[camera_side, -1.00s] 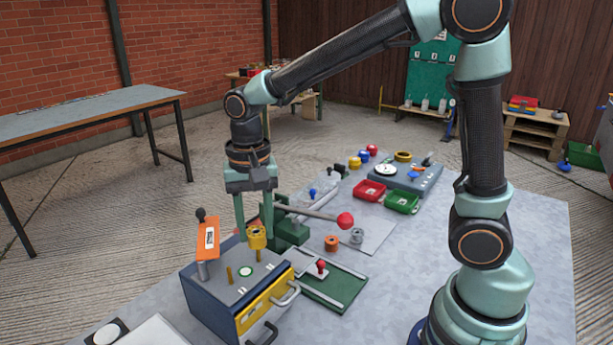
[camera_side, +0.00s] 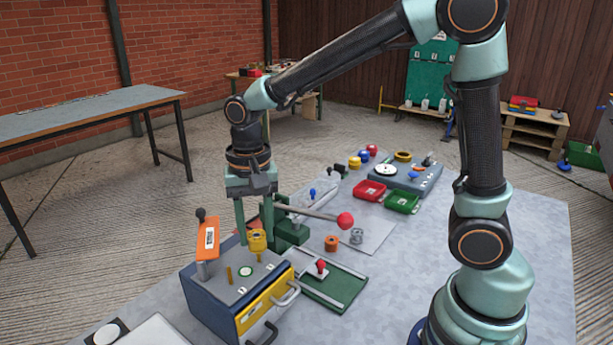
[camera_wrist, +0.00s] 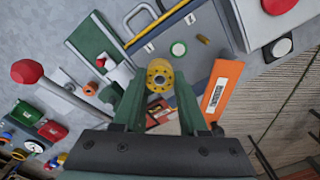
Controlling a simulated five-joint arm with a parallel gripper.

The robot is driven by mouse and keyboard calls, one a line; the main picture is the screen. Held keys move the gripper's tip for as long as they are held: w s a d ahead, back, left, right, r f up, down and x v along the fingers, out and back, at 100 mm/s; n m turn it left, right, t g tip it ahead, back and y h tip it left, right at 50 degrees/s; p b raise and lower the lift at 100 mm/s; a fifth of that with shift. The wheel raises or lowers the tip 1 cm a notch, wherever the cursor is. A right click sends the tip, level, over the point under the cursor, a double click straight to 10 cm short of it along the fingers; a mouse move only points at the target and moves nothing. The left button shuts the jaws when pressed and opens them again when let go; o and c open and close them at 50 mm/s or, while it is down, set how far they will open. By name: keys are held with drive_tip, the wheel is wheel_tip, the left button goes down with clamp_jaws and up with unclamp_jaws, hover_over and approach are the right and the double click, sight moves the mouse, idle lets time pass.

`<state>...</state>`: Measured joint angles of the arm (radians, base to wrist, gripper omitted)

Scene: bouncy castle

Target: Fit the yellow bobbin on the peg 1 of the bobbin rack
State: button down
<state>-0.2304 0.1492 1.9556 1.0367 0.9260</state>
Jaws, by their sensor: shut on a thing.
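The yellow bobbin (camera_side: 257,240) is held between the fingers of my gripper (camera_side: 255,234), which is shut on it. In the wrist view the bobbin (camera_wrist: 160,76) shows its round flange with a ring of small holes. The bobbin rack (camera_side: 215,296) is a dark blue box with a grey top. One brass peg (camera_side: 229,273) stands bare at the left of its top. Another peg (camera_side: 258,256) shows just below the bobbin. I cannot tell whether this peg has entered the bobbin's bore. Peg numbers are not readable.
An orange labelled plate (camera_side: 208,238) stands at the rack's left, close to my gripper. A lever with a red knob (camera_side: 345,220) reaches out behind the rack. The near right bench is clear.

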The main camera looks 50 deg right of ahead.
sight(257, 243)
drive_tip(key=shift+f, duration=1.6)
idle(2.0)
drive_tip(key=shift+c, duration=1.8)
unclamp_jaws()
drive_tip(key=o, duration=0.4)
drive_tip(key=shift+c, duration=0.2)
drive_tip(key=shift+r, duration=4.4)
